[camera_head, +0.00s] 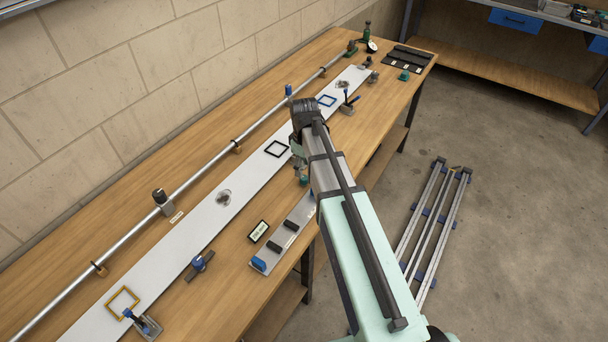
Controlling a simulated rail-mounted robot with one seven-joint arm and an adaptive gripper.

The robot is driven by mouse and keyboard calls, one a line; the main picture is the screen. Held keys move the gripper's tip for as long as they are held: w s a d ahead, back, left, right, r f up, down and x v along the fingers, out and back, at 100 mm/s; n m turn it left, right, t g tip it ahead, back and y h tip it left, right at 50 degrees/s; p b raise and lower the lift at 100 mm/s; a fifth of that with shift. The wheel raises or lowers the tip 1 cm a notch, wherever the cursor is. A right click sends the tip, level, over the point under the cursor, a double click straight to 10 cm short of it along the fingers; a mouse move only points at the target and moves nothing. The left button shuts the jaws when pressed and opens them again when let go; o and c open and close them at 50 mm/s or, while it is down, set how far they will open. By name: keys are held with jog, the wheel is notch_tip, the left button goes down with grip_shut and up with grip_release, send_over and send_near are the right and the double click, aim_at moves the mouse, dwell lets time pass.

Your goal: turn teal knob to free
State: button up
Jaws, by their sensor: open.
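Two small teal parts could be the teal knob, and I cannot tell which is. One small teal part (303,181) shows just left of my arm, partly hidden by it. Another teal piece (404,75) sits near the far right end of the bench. The setting of either is too small to read. My arm reaches up from the bottom right over the bench's front edge and bends at a dark joint above the bench. My gripper is hidden behind the arm, so its fingers and what lies between them do not show.
A long metal tube (205,168) runs along the wooden bench (60,262) by the wall. A white strip (180,242) with coloured frames and clamps lies beside it. A grey plate (280,242) with black blocks lies near the front edge. A rail frame (432,225) lies on the floor.

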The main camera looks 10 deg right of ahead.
aim_at(304, 177)
jog(key=shift+f+p, duration=0.5)
jog(key=shift+f, duration=2.15)
jog(key=shift+c, duration=0.4)
grip_shut()
